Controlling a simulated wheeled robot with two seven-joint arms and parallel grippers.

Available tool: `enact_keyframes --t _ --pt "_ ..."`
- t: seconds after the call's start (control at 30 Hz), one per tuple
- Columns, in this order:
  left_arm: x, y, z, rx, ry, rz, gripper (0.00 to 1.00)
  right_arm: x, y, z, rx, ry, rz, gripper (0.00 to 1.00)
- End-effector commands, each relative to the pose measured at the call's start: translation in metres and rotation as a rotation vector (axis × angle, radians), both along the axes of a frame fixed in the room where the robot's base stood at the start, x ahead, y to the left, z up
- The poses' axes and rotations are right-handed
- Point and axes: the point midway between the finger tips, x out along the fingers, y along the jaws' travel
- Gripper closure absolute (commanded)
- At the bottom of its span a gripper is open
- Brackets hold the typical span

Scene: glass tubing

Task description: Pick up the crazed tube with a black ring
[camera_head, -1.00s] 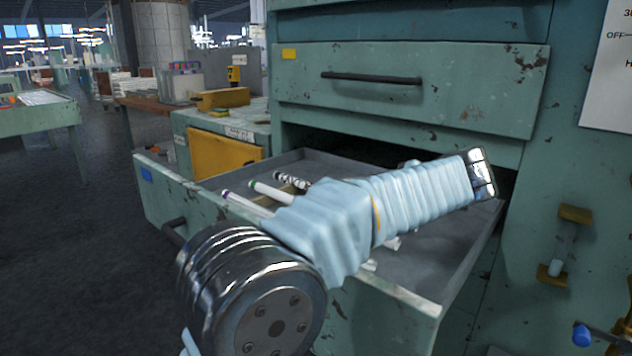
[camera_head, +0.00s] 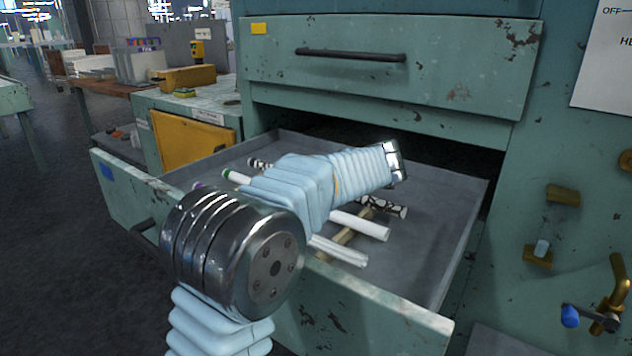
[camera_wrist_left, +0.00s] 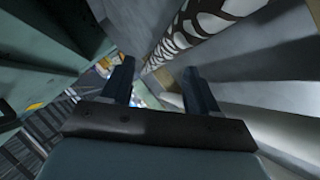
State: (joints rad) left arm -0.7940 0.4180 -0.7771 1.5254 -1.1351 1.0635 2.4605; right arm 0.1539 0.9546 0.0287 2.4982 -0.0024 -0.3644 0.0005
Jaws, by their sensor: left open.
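A white tube with a black crazed pattern (camera_head: 387,207) lies in the open drawer in the head view, to the right of my left arm. A second black-patterned tube (camera_head: 260,164) shows behind my sleeve, mostly hidden. A black ring cannot be told on either. In the left wrist view a crazed tube (camera_wrist_left: 208,25) is close, above and right of my fingers. My left gripper (camera_wrist_left: 157,76) is open, with nothing clearly between its fingers. In the head view its fingers are hidden. My right gripper is not in view.
White tubes (camera_head: 360,225) lie in the drawer (camera_head: 455,215), one with a green end (camera_head: 236,177). A tan wooden strip (camera_head: 345,238) runs under the tubes. A closed drawer (camera_head: 380,85) is above. The drawer's right part is bare.

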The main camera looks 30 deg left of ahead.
Motion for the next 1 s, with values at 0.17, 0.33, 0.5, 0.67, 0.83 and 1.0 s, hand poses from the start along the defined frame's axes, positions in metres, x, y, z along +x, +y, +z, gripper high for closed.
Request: enact_keyframes --t 0.17,0.33,0.5,0.67,0.83,1.0 --pt "0.010 0.021 -0.015 0.001 0.003 0.003 0.40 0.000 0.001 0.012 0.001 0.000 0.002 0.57" --pt "0.014 0.027 -0.021 -0.001 0.001 0.001 0.40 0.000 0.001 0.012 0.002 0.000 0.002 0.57" --pt "0.014 0.027 -0.021 -0.001 0.001 0.001 0.44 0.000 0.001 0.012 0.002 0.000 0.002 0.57" --pt "0.014 0.027 -0.021 -0.001 0.001 0.001 0.68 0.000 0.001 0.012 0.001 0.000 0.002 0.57" --pt "0.014 0.027 -0.021 -0.001 0.001 0.001 0.94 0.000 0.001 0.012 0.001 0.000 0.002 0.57" --pt "0.014 0.027 -0.021 -0.001 0.001 0.001 1.00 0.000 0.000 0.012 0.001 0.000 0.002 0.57"
